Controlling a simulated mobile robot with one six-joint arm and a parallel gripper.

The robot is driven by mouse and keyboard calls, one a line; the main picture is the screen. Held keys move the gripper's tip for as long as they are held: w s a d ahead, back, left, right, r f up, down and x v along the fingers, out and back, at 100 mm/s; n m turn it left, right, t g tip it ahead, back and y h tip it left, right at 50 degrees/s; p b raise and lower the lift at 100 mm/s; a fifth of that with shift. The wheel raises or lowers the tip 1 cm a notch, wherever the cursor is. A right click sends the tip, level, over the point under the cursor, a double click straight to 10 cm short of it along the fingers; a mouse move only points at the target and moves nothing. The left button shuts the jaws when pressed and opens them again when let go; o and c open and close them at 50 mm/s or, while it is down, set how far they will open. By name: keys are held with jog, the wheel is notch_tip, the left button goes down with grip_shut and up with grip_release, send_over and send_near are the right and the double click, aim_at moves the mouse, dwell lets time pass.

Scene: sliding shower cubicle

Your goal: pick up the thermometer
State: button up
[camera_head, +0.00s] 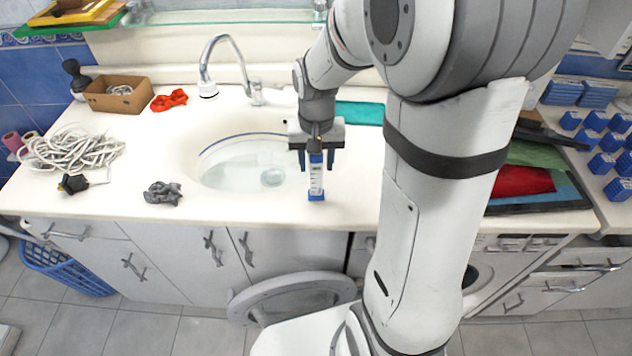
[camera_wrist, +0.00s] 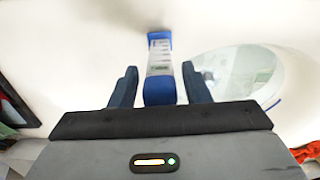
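The thermometer (camera_head: 316,180) appears to be the slim blue-and-white piece standing upright on the white counter, right of the sink and near the front edge. It also shows in the wrist view (camera_wrist: 160,62), with a blue top, a pale marked body and a blue base. My gripper (camera_head: 316,162) is above it, pointing down. In the wrist view my gripper (camera_wrist: 160,72) is open, with one dark blue finger on each side of the thermometer's top and a visible gap on both sides. The top partly hides the body below.
The sink basin (camera_head: 240,165) and faucet (camera_head: 225,65) are to the left. A grey crumpled item (camera_head: 163,193), white rope (camera_head: 75,150), a cardboard box (camera_head: 117,95) and a red item (camera_head: 169,100) lie further left. A teal cloth (camera_head: 360,112) lies behind my gripper.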

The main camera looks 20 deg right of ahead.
grip_shut()
jog(key=shift+r, duration=0.1)
dwell(0.3)
